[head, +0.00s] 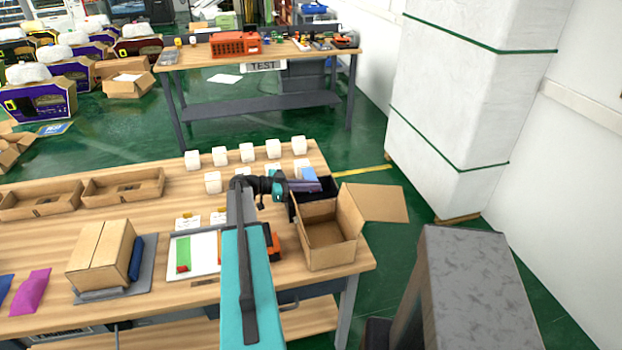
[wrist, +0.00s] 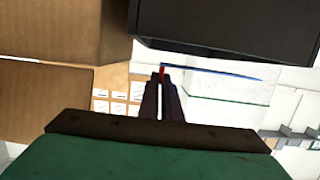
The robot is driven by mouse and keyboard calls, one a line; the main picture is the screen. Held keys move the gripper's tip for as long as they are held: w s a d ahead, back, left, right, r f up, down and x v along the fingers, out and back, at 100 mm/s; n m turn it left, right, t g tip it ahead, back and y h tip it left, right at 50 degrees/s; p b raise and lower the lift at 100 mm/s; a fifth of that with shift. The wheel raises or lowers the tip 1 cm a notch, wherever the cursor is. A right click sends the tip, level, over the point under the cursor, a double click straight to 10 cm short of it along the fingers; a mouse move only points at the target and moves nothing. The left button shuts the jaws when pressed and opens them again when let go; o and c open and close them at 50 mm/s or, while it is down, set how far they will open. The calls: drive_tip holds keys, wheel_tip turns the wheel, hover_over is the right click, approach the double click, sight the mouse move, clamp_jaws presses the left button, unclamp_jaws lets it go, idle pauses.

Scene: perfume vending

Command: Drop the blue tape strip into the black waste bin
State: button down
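My gripper (head: 312,185) is over the table's right end, at the black waste bin (head: 327,188). In the wrist view, the fingers (wrist: 162,80) are close together with a small red piece between their tips. The thin blue tape strip (wrist: 215,72) runs sideways from those tips, seen nearly edge-on, so the gripper appears shut on it. The dark bin (wrist: 230,25) fills the upper right of the wrist view, close to the strip. My gripper partly hides the bin in the head view, and I cannot tell whether the strip is over its opening.
An open cardboard box (head: 325,240) stands directly in front of the bin, its flap (head: 375,203) spread right. Several white cubes (head: 247,153) stand along the table's back. A closed carton (head: 100,250) and a white board (head: 195,257) lie left. A grey-topped block (head: 475,285) stands at front right.

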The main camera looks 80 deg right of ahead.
drive_tip(key=shift+f, duration=0.8)
drive_tip(key=c, duration=1.9)
unclamp_jaws()
drive_tip(key=shift+w, duration=0.1)
drive_tip(key=b+v, duration=0.5)
drive_tip(key=v, duration=0.8)
drive_tip(key=shift+w+a+r, duration=0.2)
drive_tip(key=shift+w, duration=0.05)
